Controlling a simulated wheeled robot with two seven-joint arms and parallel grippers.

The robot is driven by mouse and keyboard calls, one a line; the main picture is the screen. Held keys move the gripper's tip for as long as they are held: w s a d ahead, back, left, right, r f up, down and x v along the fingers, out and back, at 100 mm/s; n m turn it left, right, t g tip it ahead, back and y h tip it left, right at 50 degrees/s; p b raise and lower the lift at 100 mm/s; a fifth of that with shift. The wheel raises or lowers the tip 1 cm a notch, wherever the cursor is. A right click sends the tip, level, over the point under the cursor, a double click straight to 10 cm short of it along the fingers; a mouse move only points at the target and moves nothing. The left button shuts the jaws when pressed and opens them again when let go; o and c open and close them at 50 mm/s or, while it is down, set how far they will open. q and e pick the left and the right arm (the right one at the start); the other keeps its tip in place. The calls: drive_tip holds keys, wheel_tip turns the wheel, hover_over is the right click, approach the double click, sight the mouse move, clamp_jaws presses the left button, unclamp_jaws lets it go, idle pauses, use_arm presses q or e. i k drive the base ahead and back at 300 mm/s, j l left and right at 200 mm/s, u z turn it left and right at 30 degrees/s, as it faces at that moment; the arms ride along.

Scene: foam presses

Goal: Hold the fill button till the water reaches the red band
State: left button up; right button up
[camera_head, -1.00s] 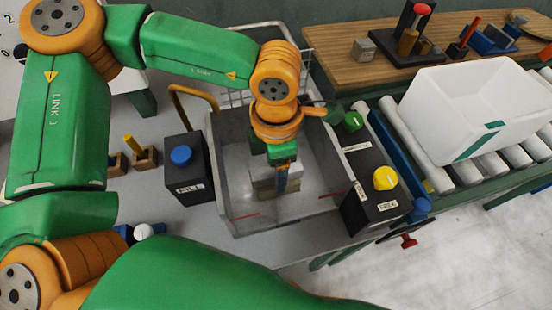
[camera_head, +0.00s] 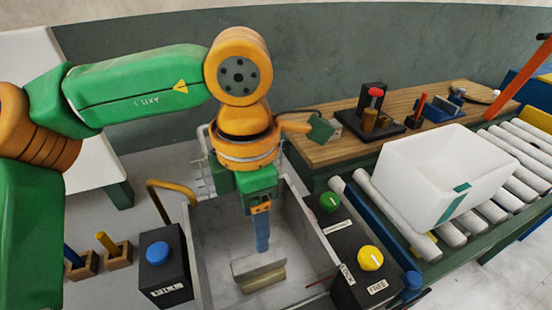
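The black FILL box with its blue button (camera_head: 158,253) stands left of the grey basin (camera_head: 206,262). No finger is on the button. My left gripper (camera_head: 262,240) points down inside the basin. Its narrow blue lower part reaches the top of a grey and tan block (camera_head: 259,270); I cannot tell whether it grips or only touches it. A short red mark (camera_head: 318,281) shows at the lower right of the basin. The basin's inside looks grey, and I cannot make out a water level. My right gripper is not in view.
A dark box with a green knob (camera_head: 329,202) and a yellow knob (camera_head: 370,257) stands right of the basin. A white bin (camera_head: 430,165) sits on the roller conveyor (camera_head: 500,190). A curved yellow bar (camera_head: 165,187) rises behind the FILL box.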

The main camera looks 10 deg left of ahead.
sight(158, 254)
drive_tip(key=k, duration=1.5)
